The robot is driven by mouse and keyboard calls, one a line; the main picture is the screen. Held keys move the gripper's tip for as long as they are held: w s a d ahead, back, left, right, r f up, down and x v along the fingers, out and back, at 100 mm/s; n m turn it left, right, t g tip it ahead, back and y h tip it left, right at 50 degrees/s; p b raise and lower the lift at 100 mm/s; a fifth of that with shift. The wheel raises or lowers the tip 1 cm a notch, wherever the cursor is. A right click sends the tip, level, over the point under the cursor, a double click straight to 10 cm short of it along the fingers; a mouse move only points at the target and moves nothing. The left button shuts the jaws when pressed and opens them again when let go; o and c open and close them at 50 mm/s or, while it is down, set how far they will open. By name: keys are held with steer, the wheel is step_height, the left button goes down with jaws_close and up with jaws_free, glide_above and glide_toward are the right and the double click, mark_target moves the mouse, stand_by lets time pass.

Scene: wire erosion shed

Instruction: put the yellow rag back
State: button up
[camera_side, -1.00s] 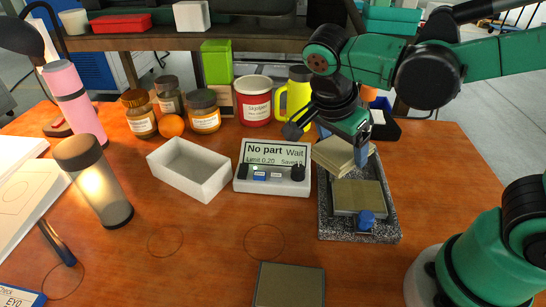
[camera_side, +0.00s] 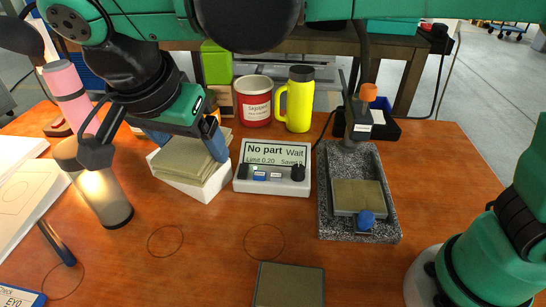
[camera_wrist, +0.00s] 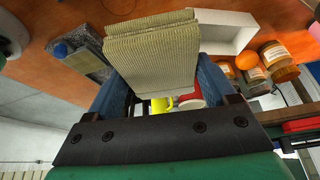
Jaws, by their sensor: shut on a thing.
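The yellow rag (camera_side: 198,163) is a folded, dull khaki-yellow ribbed cloth in layers. My gripper (camera_side: 187,140) is shut on it, with a blue finger at either side. In the wrist view the rag (camera_wrist: 155,50) lies between the fingers of my gripper (camera_wrist: 160,85). In the side view the rag overlaps the open white box (camera_side: 192,189) and hides most of its inside. I cannot tell whether the rag touches the box. The box also shows beyond the rag in the wrist view (camera_wrist: 233,38).
A display unit (camera_side: 272,168) reading "No part" stands right of the box. A granite stand (camera_side: 390,215) holds a khaki block (camera_side: 358,196). A lamp-like cylinder (camera_side: 103,190) stands left. A yellow flask (camera_side: 297,100) and red-labelled tin (camera_side: 253,100) stand behind.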

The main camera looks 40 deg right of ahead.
steer(key=n, duration=0.2)
glide_above(192, 266)
steer(key=s, duration=0.1)
steer(key=shift+t, duration=0.3)
steer(key=f, duration=1)
steer(key=a+f, duration=0.1)
steer(key=f, duration=0.4)
steer(key=shift+f, duration=2)
steer(key=o, duration=1.2)
steer(key=shift+f, duration=0.15)
